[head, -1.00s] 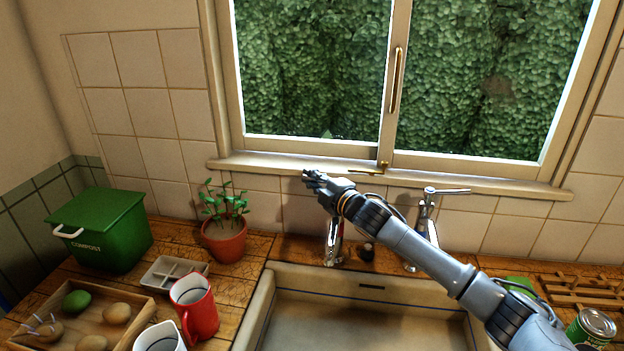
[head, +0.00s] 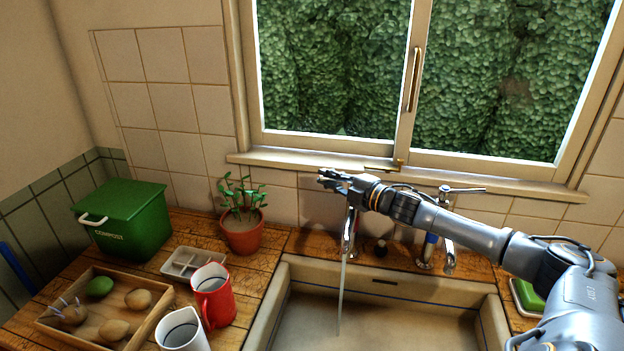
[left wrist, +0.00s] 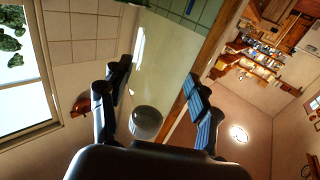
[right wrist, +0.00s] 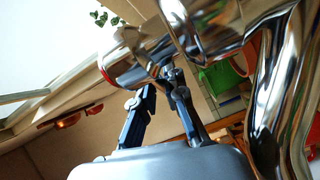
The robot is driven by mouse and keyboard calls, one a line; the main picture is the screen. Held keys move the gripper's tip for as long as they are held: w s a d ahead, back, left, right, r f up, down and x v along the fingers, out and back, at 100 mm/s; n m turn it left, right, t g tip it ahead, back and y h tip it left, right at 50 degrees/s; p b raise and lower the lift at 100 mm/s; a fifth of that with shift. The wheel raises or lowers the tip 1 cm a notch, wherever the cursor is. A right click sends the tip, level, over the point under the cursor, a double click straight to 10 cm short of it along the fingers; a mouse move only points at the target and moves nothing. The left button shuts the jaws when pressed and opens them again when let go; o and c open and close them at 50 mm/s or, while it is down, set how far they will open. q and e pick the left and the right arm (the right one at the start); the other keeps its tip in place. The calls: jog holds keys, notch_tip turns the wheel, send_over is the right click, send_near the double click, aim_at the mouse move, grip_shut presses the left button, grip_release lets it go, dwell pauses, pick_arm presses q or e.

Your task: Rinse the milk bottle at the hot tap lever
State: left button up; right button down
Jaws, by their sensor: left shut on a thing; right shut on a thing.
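My right gripper (head: 326,178) is at the top of the left tap (head: 348,232), shut on its lever. The right wrist view shows its dark fingers (right wrist: 163,76) at the chrome tap lever (right wrist: 135,72), which has a red ring. Water (head: 340,300) runs from this tap into the sink (head: 268,312). My left gripper is outside the head view. In the left wrist view its fingers (left wrist: 153,100) are on both sides of a grey, round-ended thing (left wrist: 146,122), apparently the milk bottle; its full shape is unclear. No bottle shows in the head view.
A second tap (head: 448,245) stands right of the running one. On the left counter are a potted plant (head: 242,235), green compost bin (head: 125,222), red mug (head: 215,300), white jug (head: 183,330), small divided tray (head: 190,262) and wooden tray (head: 150,330). The sink basin looks clear.

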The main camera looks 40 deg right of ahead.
jog(key=shift+f, duration=0.1)
jog(key=c, duration=1.4)
grip_release()
jog(key=shift+s, duration=0.1)
jog(key=shift+v, duration=5.95)
